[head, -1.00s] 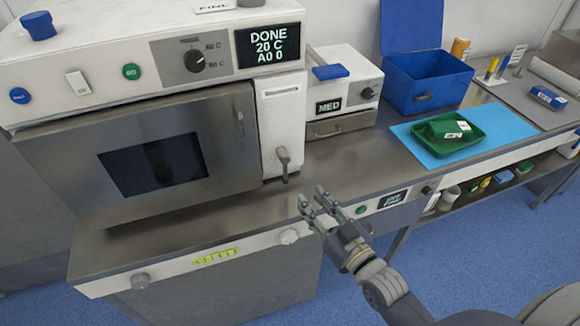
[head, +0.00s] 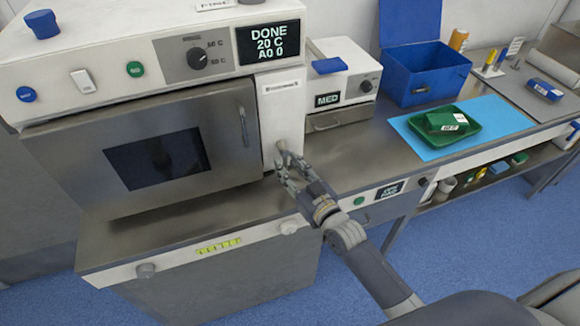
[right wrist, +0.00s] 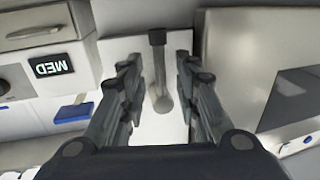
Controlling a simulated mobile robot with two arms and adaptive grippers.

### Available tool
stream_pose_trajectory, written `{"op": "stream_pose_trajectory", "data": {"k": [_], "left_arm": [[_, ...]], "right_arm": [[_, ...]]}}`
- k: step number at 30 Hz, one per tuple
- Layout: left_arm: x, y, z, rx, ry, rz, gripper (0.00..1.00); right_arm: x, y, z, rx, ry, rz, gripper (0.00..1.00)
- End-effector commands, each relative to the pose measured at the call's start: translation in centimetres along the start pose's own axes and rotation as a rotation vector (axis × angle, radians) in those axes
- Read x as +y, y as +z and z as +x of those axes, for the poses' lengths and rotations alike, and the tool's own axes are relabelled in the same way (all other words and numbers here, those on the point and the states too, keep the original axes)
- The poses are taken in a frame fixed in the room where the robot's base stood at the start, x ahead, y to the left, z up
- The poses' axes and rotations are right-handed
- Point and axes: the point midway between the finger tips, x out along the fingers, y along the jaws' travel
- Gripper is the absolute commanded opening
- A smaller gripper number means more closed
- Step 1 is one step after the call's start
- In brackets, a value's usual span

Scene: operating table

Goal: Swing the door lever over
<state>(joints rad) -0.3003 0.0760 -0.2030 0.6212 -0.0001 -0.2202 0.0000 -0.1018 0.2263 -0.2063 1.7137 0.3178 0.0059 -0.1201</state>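The door lever (head: 281,147) is a small grey handle at the bottom of the white panel (head: 282,105), right of the steel door (head: 65,165) with its dark window. The door looks shut. My right gripper (head: 285,168) is at the lever and partly covers it in the head view. In the right wrist view the lever (right wrist: 159,80) shows as a grey bar with a dark end, lying between the two spread fingers of my right gripper (right wrist: 158,65). Gaps show on both sides, so the fingers look open around it. My left gripper is not in view.
A white box with a MED display (head: 340,85) stands just right of the panel. Further right are a blue open bin (head: 425,85) and a green tray (head: 470,135) on a light blue mat (head: 510,115). The steel counter (head: 190,215) before the door is clear.

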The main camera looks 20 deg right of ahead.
Motion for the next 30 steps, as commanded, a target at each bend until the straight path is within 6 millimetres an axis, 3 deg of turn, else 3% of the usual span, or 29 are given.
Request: {"op": "stream_pose_trajectory", "data": {"k": [3,7,20,30], "left_arm": [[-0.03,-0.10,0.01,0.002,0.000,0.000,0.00],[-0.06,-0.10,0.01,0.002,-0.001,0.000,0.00],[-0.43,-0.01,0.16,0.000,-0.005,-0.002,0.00],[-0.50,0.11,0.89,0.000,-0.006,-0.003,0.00]], "right_arm": [[-0.01,0.01,-0.01,0.000,0.000,0.000,0.28],[0.00,0.00,-0.02,0.000,0.000,0.000,0.00],[-0.13,0.08,0.00,0.006,0.000,0.032,0.00],[-0.97,0.22,0.19,0.047,0.001,0.241,0.00]]}}
